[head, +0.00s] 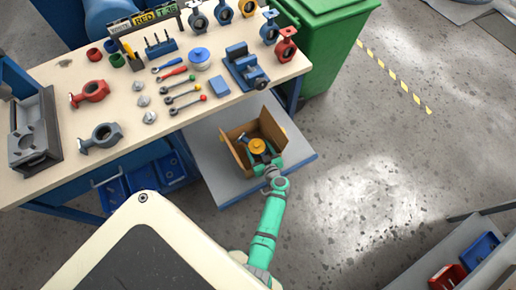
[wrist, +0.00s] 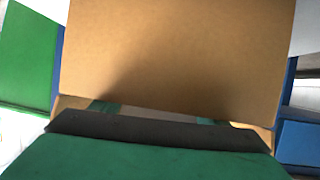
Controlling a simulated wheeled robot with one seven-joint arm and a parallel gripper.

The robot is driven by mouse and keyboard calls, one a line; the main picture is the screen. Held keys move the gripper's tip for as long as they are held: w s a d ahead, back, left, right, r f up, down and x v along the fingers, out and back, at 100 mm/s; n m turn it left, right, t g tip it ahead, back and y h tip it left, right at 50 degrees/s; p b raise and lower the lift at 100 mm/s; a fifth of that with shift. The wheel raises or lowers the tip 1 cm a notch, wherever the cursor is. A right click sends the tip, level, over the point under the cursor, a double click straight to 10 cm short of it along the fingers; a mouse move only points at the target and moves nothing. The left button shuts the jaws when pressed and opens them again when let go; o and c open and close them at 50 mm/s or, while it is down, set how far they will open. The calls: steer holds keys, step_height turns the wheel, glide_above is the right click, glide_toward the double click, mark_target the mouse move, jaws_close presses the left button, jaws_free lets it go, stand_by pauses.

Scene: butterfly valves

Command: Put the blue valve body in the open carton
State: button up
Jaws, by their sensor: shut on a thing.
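The open carton (head: 235,160) stands on a grey low platform beside the workbench, its brown flaps up. My gripper (head: 269,170) is at the carton's near side, reaching in over the edge.
The workbench (head: 60,185) holds other valves, including a red one (head: 90,91) and a grey one (head: 101,137), plus wrenches and a blue vise (head: 244,67). A green bin (head: 325,40) stands behind the platform (head: 215,180).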

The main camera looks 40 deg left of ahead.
steer(key=shift+s+f, duration=0.2)
steer(key=o, duration=1.5)
steer(key=shift+s+f, duration=0.1)
steer(key=shift+s, duration=0.05)
steer(key=shift+d, duration=0.15)
steer(key=shift+d+f, duration=0.1)
steer(key=shift+f, duration=0.05)
steer(key=shift+r, duration=0.25)
steer(key=r+v, duration=0.1)
steer(key=v, duration=1.1)
steer(key=shift+w+r, duration=0.15)
steer(key=shift+w, duration=0.1)
